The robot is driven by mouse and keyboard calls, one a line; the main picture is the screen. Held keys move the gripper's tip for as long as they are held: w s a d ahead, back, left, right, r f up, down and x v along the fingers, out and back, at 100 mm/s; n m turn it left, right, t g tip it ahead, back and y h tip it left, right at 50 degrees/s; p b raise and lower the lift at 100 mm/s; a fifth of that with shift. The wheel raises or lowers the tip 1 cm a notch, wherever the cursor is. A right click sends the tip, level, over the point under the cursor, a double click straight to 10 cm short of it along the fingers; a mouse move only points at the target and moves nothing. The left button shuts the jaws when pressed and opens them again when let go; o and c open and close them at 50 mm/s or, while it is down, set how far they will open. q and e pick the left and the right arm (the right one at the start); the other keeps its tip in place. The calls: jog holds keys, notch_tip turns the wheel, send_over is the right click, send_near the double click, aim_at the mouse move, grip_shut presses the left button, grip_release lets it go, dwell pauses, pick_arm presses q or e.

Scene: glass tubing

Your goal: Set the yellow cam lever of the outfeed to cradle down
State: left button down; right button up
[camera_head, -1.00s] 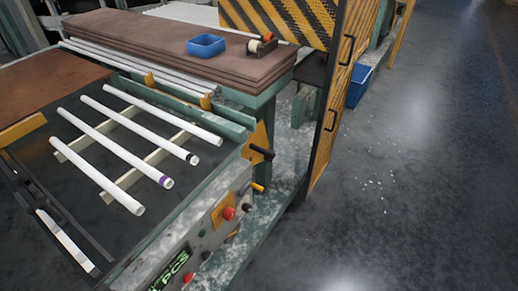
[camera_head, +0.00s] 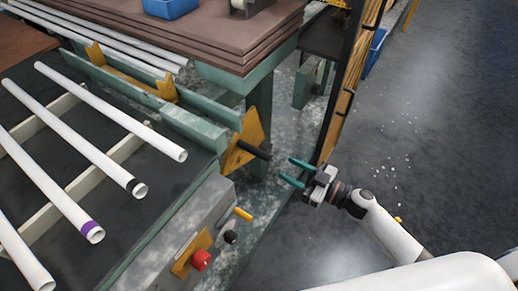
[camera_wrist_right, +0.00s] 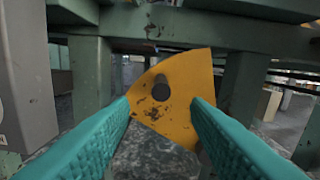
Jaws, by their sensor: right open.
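The yellow cam lever (camera_head: 240,150), a scuffed yellow plate with a black handle (camera_head: 254,149), sits on the green frame at the end of the outfeed rail. My right gripper (camera_head: 285,170) is open and empty, just right of the handle, its teal fingers pointing toward it. In the right wrist view the yellow plate (camera_wrist_right: 178,118) fills the middle. The handle (camera_wrist_right: 160,90) shows nearly end on, between the open fingers (camera_wrist_right: 160,103) and apart from them. Yellow V-shaped cradle pieces (camera_head: 166,88) stand along the green rail. My left gripper is not in view.
Several white tubes (camera_head: 85,135) lie on the left. Open floor (camera_head: 440,120) lies right.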

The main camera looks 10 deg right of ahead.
aim_at(261, 154)
jog(key=x, duration=0.3)
jog(key=shift+w+a+r, duration=0.1)
jog(key=shift+w+a, duration=0.1)
jog(key=shift+a, duration=0.05)
jog(key=x, duration=0.6)
jog(key=shift+w+a, duration=0.2)
jog(key=shift+w, duration=0.15)
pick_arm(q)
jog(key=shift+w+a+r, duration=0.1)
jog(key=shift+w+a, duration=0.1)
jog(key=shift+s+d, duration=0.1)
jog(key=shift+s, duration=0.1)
pick_arm(e)
grip_shut()
